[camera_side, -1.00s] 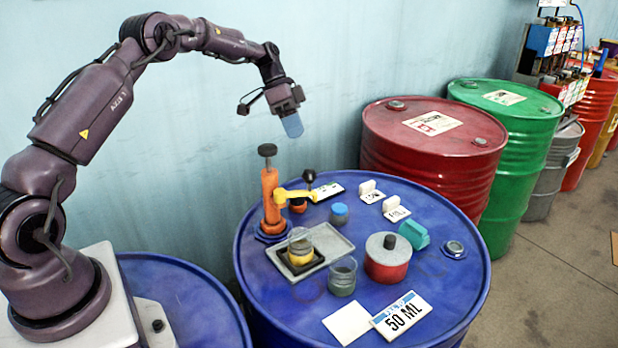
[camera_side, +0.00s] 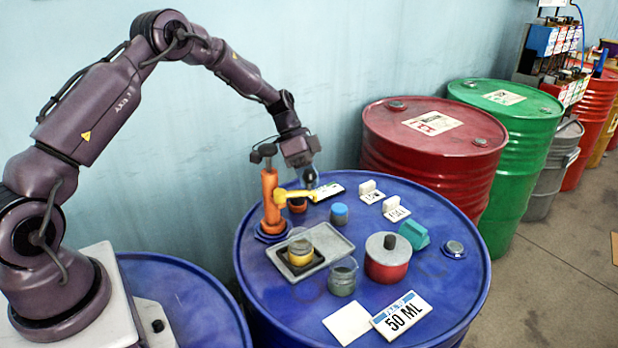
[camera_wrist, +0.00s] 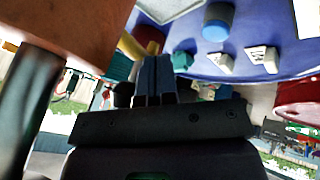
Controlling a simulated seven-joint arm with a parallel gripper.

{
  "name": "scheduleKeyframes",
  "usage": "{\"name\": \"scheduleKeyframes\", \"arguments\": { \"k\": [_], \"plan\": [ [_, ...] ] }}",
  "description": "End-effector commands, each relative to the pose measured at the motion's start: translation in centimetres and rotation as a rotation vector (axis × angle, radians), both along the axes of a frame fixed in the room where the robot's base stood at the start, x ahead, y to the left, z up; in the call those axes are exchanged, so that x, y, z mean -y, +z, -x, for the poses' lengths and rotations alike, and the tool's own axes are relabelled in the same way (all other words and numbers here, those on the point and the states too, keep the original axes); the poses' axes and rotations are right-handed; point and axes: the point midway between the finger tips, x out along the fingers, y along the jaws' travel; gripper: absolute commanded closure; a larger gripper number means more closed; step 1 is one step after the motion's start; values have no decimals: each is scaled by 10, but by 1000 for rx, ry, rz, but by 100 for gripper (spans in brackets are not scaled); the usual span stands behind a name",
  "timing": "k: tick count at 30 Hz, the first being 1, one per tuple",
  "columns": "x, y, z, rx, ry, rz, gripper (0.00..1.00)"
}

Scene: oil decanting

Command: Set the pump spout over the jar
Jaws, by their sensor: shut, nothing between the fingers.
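The pump is an orange column (camera_side: 270,203) with a black top knob, standing at the back left of the blue drum. Its yellow spout arm (camera_side: 294,195) points right, behind the tray and apart from the jars. A black ball knob (camera_side: 309,178) stands near its outer end. A glass jar with a yellow band (camera_side: 300,250) stands on a black pad in the grey tray. My gripper (camera_side: 310,165) is shut and empty, just over the black knob; whether it touches cannot be told. In the wrist view its blue fingers (camera_wrist: 152,78) are together, with the yellow spout (camera_wrist: 134,46) beside them.
A second glass jar (camera_side: 342,278) stands before the grey tray (camera_side: 334,242). A red lidded pot (camera_side: 387,263), a teal block (camera_side: 413,234), a blue-capped container (camera_side: 339,214) and label cards are around. Red (camera_side: 430,160) and green drums stand behind.

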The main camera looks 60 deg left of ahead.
Motion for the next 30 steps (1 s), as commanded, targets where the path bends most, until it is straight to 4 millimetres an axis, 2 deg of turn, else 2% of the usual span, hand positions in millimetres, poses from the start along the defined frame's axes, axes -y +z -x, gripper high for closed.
{"name": "scheduleKeyframes", "arguments": {
  "k": [20,30],
  "plan": [
    [6,0,0,1,-75,0,100],
    [17,0,2,0,-231,2,100]
  ]
}}
